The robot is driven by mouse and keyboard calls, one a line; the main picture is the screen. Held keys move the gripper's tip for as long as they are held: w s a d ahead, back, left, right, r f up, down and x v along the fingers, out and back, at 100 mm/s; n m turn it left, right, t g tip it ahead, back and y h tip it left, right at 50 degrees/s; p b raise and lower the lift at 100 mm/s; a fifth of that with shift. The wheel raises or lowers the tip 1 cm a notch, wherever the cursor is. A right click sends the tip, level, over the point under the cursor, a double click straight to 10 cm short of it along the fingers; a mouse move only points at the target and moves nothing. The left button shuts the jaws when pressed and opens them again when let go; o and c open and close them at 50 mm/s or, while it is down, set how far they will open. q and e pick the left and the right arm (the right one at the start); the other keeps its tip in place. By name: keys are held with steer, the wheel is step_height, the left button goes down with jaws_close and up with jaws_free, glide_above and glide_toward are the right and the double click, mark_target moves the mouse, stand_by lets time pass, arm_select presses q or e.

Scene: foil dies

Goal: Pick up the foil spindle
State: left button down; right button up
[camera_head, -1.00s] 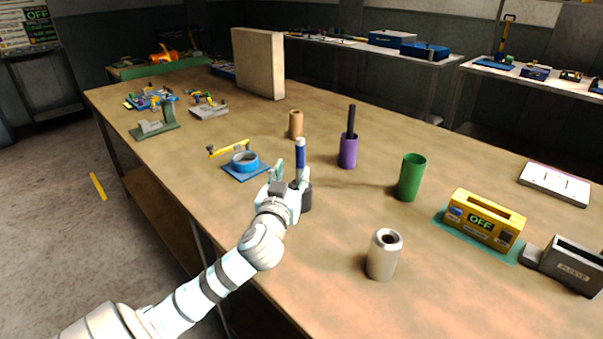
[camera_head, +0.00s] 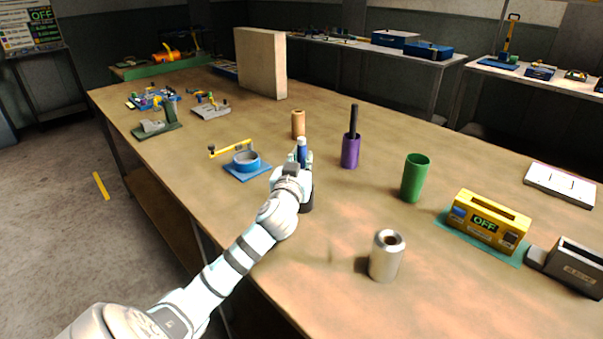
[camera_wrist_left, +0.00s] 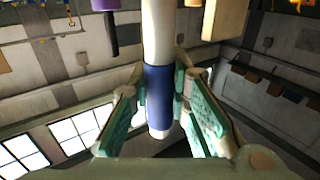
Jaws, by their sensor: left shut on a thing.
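A spindle with a blue band and a pale tip (camera_head: 302,147) stands upright at the near middle of the table. In the left wrist view its white shaft and blue band (camera_wrist_left: 158,88) run between the fingers. My left gripper (camera_head: 298,165) is shut on the spindle from the near side; it also shows in the left wrist view (camera_wrist_left: 160,102). The spindle's lower part is hidden behind my gripper. A dark round holder (camera_head: 308,202) shows at its foot. My right gripper is out of view.
A purple cup with a black rod (camera_head: 350,152) and a tan cylinder (camera_head: 298,124) stand behind. A green cylinder (camera_head: 414,178) and a silver cylinder (camera_head: 385,258) stand to the right. A blue ring fixture (camera_head: 246,163) lies left.

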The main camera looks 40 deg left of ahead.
arm_select(q)
steer(key=shift+r, duration=0.15)
step_height(320, 180, up, 20)
steer(key=p, duration=0.5)
steer(key=shift+f, duration=0.2)
stand_by(0.5)
